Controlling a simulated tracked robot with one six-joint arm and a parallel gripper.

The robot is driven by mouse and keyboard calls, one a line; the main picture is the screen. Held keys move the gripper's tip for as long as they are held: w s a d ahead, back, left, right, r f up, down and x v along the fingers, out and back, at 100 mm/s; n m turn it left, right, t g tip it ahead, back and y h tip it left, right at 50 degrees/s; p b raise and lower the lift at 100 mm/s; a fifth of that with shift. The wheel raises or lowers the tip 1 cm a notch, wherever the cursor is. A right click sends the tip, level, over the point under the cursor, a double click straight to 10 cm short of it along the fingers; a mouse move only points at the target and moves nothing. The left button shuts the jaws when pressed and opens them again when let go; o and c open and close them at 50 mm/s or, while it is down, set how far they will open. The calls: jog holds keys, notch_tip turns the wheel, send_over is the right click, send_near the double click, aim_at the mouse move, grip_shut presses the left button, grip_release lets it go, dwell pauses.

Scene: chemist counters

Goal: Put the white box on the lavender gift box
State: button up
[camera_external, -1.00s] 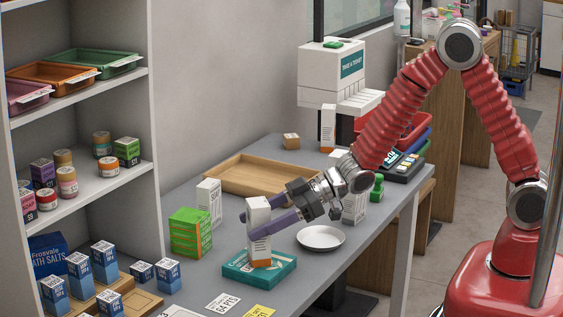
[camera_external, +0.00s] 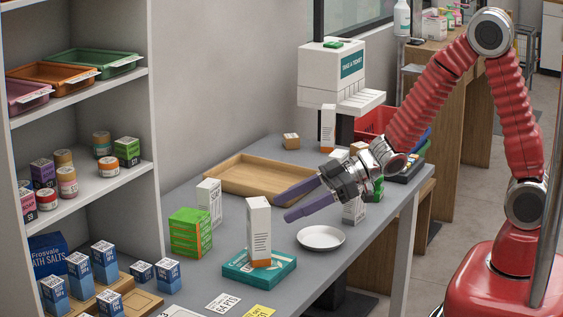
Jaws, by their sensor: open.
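A tall white box (camera_external: 259,226) with an orange band at its foot stands upright on a flat teal box (camera_external: 236,272). The teal box lies at the front of the grey counter and seems to be the lavender gift box; its print is too small to read. My gripper (camera_external: 281,206) is open and empty, with purple fingers, above and to the right of the white box and apart from it. Similar white boxes stand on the counter, one (camera_external: 209,204) behind the green cartons, one (camera_external: 354,208) under my wrist, and one (camera_external: 327,128) near the ticket dispenser.
A white plate (camera_external: 321,238) lies right of the teal box. Stacked green cartons (camera_external: 190,233) stand at its left, and a wooden tray (camera_external: 215,187) lies behind. Price cards (camera_external: 222,302) lie in front. A white ticket dispenser (camera_external: 335,77) stands at the back.

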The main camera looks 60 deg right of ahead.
jog(key=shift+v, duration=1.6)
jog(key=s+d+r+m+t+h, duration=0.1)
jog(key=d+r+m+h, duration=0.25)
jog(key=d, duration=0.45)
jog(key=s+d+r+m+t+h, duration=0.1)
jog(key=d+r+m+h, duration=0.1)
jog(key=d+r+h, duration=0.5)
jog(key=s+d+m+g, duration=0.1)
jog(key=s+g, duration=0.2)
jog(key=s, duration=0.7)
jog(key=s+d+m+g+y, duration=0.1)
jog(key=s+d+m+g, duration=0.1)
jog(key=s, duration=0.9)
jog(key=shift+d+f+g, duration=0.15)
jog(key=shift+f+g, duration=0.05)
jog(key=shift+g, duration=0.2)
jog(key=shift+o, duration=0.6)
jog(key=shift+m, duration=0.25)
